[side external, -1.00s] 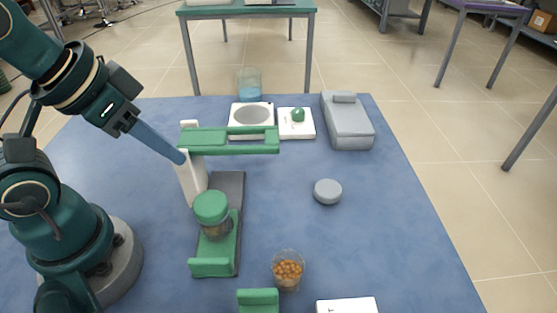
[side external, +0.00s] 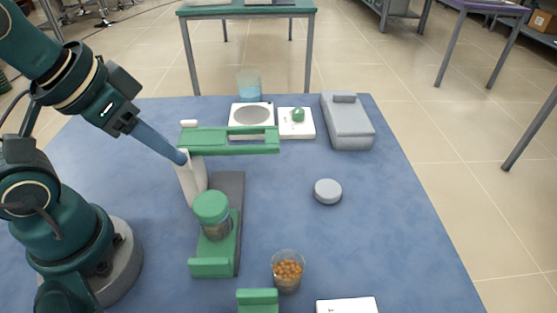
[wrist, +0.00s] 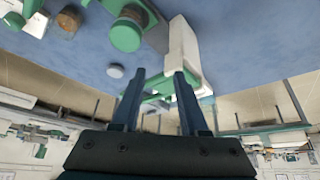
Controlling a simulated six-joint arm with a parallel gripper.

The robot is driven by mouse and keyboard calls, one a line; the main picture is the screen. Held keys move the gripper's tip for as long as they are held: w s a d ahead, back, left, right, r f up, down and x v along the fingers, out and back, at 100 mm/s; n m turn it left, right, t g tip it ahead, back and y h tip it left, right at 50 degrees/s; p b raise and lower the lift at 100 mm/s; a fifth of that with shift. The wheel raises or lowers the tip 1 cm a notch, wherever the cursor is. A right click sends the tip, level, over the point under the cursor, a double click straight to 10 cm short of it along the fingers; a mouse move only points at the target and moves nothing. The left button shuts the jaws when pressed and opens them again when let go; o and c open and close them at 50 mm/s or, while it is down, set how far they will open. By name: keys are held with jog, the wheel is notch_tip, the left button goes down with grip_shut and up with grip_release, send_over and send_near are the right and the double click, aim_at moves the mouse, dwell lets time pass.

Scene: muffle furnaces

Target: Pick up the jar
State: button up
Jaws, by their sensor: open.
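The jar (side external: 216,229) has a green lid and a see-through body with brownish contents. It stands upright on the green and grey base of a stand with a white post (side external: 191,182) and a green top arm. The jar also shows in the wrist view (wrist: 127,30), at the top, left of the post. My gripper (side external: 183,159) has blue fingers and is above and behind the jar, beside the post's upper end. In the wrist view my gripper (wrist: 159,72) is open, with nothing held between the fingers. I cannot tell whether a finger touches the stand.
A beaker of orange pieces (side external: 288,270) stands right of the stand's base. A grey round puck (side external: 327,191) lies farther right. At the back are a white plate device (side external: 239,133), a grey device (side external: 347,123) and a beaker of blue liquid (side external: 249,84).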

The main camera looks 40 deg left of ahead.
jog(key=o, duration=0.7)
notch_tip(320, 180, up, 5)
jog(key=m+g, duration=0.6)
jog(key=m, duration=0.3)
send_over(214, 219)
jog(key=w+a, duration=0.1)
jog(key=a, duration=0.1)
notch_tip(214, 219, down, 18)
jog(key=shift+a+r, duration=0.1)
jog(key=shift+a, duration=0.05)
